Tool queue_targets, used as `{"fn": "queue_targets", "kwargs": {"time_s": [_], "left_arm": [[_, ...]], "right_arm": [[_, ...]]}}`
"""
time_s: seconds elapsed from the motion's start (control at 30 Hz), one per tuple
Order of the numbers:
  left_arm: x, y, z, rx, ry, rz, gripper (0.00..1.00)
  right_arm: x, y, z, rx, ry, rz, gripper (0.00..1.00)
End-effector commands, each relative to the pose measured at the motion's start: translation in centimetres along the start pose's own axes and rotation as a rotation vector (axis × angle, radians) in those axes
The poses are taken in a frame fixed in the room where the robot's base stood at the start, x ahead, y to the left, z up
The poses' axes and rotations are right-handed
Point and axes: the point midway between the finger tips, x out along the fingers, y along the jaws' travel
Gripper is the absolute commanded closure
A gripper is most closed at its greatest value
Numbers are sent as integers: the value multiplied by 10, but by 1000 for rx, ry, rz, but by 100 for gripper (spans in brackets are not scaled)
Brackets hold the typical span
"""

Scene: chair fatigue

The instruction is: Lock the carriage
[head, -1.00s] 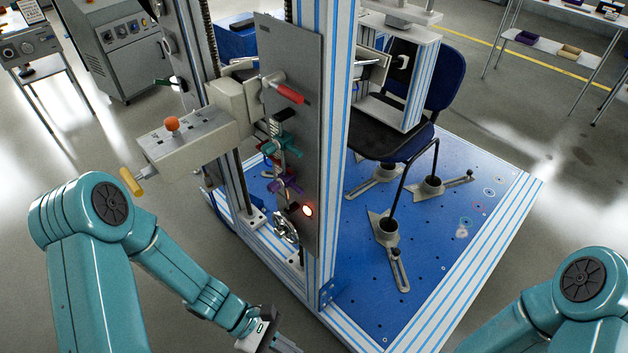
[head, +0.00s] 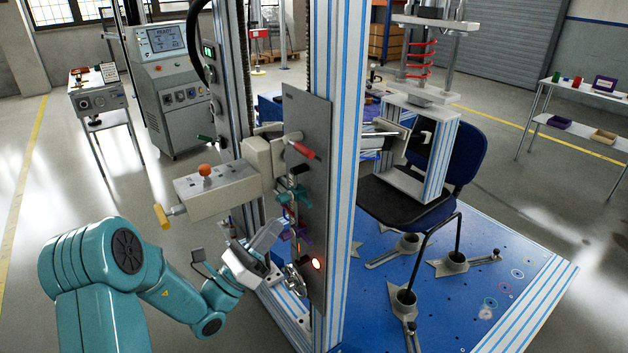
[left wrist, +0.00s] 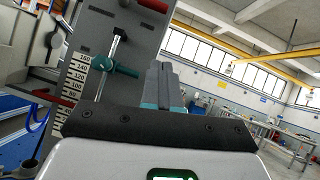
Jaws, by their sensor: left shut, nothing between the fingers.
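A beige carriage block (head: 258,162) sits on the upright frame, beside a tall grey plate (head: 310,230). A red-handled lever (head: 303,151) is near the plate's top; its red grip (left wrist: 153,4) also shows at the top of the left wrist view. Below it are a teal handle (head: 293,196) and a purple handle. The teal handle (left wrist: 118,68) also shows in the left wrist view, beside a numbered scale (left wrist: 75,80). My left gripper (head: 274,230) is shut and empty, in front of the plate's lower half. Its closed fingers (left wrist: 162,84) point up beside the plate, right of the teal handle. My right gripper is out of view.
A box with an orange knob (head: 205,170) and a yellow handle (head: 161,215) juts left above my left forearm. A blue chair (head: 462,165) stands on the blue base (head: 480,250). Open floor lies left.

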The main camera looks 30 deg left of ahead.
Motion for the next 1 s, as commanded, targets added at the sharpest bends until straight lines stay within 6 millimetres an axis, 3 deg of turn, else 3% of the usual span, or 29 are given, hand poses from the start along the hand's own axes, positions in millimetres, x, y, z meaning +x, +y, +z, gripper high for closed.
{"fn": "queue_targets", "kwargs": {"time_s": [0.33, 0.47, 0.93, 1.0], "left_arm": [[-1, 7, 4, 6, -9, 9, 100], [9, 5, 5, 5, -9, 5, 100], [106, 0, 5, 2, -9, 1, 100], [113, 1, 17, 5, -8, 4, 100]], "right_arm": [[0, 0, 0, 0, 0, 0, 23], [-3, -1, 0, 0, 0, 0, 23], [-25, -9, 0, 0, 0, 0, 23], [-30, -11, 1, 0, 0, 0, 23]]}}
